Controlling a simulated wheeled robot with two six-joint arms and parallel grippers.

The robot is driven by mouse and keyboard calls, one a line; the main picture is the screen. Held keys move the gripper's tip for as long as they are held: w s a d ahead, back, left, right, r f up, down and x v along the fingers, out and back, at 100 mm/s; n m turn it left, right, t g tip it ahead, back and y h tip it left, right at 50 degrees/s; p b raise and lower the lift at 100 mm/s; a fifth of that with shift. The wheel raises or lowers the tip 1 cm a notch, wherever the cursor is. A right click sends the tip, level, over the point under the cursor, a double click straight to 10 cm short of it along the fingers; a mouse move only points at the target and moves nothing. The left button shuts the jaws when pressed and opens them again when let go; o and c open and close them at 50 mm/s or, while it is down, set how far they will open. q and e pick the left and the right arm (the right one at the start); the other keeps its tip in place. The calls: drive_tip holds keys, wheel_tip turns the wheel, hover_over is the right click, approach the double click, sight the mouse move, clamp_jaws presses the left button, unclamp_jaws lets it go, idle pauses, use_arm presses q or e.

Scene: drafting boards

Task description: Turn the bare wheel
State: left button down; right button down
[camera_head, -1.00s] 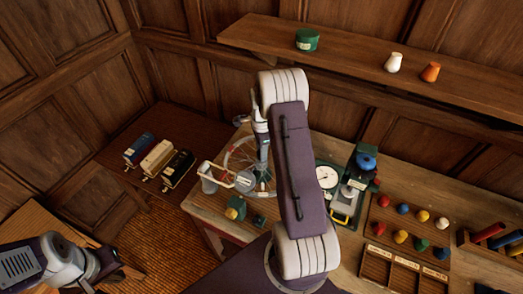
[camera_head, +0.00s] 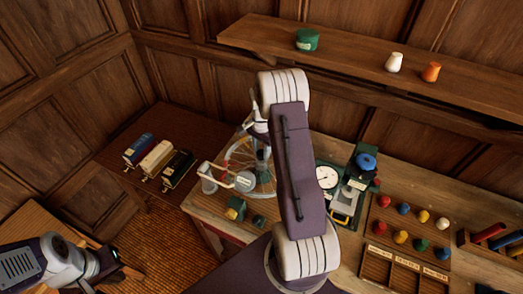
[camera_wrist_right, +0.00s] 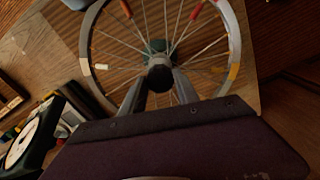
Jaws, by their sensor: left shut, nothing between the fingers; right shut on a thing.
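The bare spoked wheel (camera_head: 230,158) stands on the left part of the bench in the head view, partly hidden by my right arm. In the right wrist view, its grey rim (camera_wrist_right: 87,55) and thin spokes fill the upper middle, with red, orange, white and yellow marks. My right gripper (camera_wrist_right: 160,84) is shut on the dark round piece at the wheel's hub (camera_wrist_right: 159,72). It also shows in the head view (camera_head: 262,155), where its fingertips are hard to make out. My left gripper (camera_head: 115,263) is shut and empty at the lower left, away from the wheel.
A dial gauge (camera_head: 327,177) and a green machine with a blue knob (camera_head: 366,162) stand right of the wheel. A tray of coloured knobs (camera_head: 388,222) lies farther right. A shelf (camera_head: 360,58) runs above the bench.

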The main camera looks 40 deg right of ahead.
idle(0.3)
drive_tip(key=c, duration=0.9)
unclamp_jaws()
wheel_tip(320, 180, up, 8)
drive_tip(key=shift+r+b, duration=0.15)
drive_tip(key=shift+b, duration=1)
drive_tip(key=shift+r, duration=0.4)
